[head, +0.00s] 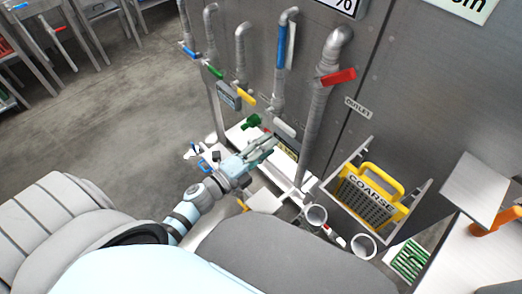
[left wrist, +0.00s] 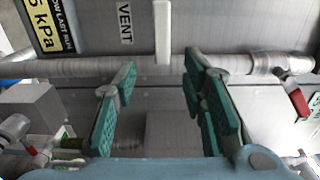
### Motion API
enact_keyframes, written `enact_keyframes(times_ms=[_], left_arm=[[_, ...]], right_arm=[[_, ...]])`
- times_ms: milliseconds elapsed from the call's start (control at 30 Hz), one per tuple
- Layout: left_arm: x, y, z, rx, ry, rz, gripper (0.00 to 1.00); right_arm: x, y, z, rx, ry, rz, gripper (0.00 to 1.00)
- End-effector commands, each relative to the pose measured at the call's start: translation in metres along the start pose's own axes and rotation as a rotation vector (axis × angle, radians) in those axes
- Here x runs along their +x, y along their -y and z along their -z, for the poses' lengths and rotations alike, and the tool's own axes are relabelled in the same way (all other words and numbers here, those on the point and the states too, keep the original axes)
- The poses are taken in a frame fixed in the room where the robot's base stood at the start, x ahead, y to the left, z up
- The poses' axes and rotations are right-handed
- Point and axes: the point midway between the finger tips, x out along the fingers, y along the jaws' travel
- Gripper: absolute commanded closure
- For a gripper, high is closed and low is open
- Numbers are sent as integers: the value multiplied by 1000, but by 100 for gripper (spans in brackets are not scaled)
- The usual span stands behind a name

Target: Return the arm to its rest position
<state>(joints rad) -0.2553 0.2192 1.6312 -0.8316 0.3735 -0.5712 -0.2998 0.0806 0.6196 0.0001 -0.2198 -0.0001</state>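My left arm reaches from the lower left in the head view. Its gripper (head: 264,147) is in front of the metal wall, near the lower pipework and a white lever (head: 284,127). In the left wrist view the two green-padded fingers of the left gripper (left wrist: 160,88) stand well apart with nothing between them, so it is open. A white bar (left wrist: 162,32) shows beyond the fingertips, in front of a horizontal pipe (left wrist: 150,66). Contact between the fingers and the pipework is not visible. My right gripper is in neither view.
Pipes with coloured levers line the wall, including a red one (head: 338,77) and a yellow one (head: 246,97). A yellow COARSE basket (head: 372,196) sits in a rack at right. Two white cups (head: 363,246) stand below. Open floor (head: 110,125) lies left.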

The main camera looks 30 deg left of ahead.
Motion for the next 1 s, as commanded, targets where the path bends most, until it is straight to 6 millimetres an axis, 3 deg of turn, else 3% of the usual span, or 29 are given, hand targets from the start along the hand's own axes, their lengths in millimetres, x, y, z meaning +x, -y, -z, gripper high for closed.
enact_keyframes(times_ms=[100, 200, 667, 767, 867, 967, 1000], left_arm=[[-22, -1, 0, 1, -1, -2, 62], [-29, 0, 0, 1, -1, 0, 62], [-30, 0, 0, 0, 0, 1, 62], [-30, -3, -5, -67, 22, -13, 62], [-41, -45, -28, -272, 135, -112, 62], [-76, -125, -51, -555, 334, -276, 62], [-99, -163, -56, -682, 439, -349, 62]], right_arm=[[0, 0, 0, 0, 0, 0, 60], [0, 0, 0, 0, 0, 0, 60], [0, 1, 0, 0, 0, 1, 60], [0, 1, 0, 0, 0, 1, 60], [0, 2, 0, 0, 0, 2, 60], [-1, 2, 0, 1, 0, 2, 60], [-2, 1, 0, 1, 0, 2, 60]])
